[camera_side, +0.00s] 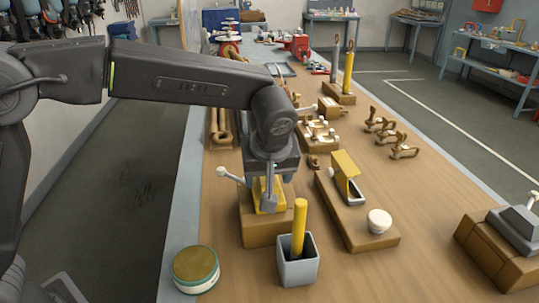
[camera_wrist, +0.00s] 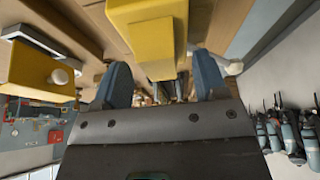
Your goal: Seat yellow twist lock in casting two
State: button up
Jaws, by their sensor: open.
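A yellow block-like piece (camera_side: 267,205) sits on a wooden base (camera_side: 268,231) under my gripper (camera_side: 269,195). A white-knobbed lever (camera_side: 232,176) sticks out to its left. In the wrist view a large yellow piece (camera_wrist: 150,35) reaches between the two blue-grey fingers of my gripper (camera_wrist: 163,84). The fingers are open, with visible gaps on both sides. Another yellow block (camera_side: 346,163) stands on a long wooden board (camera_side: 360,240) to the right. I cannot tell which yellow piece is the twist lock or which base is casting two.
A grey box (camera_side: 297,268) holding an upright yellow rod (camera_side: 299,225) stands just in front. A round tin (camera_side: 195,269) is at the table's left edge. A white knob (camera_side: 379,221) tops the board. Bronze clamps (camera_side: 404,152) lie behind right; the table between is clear.

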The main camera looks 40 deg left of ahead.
jog(key=v, duration=1.3)
jog(key=shift+a+r, duration=0.1)
jog(key=s+a+f+m+t+h, duration=0.1)
jog(key=s+a+f+m+h, duration=0.15)
jog(key=s+a+m, duration=0.75)
jog(key=s+a+f+n+t, duration=0.1)
jog(key=s+a+f, duration=0.4)
jog(key=s+a, duration=0.3)
jog(key=shift+s+f+h, duration=0.35)
jog(key=shift+s+f, duration=0.05)
jog(key=shift+s, duration=0.7)
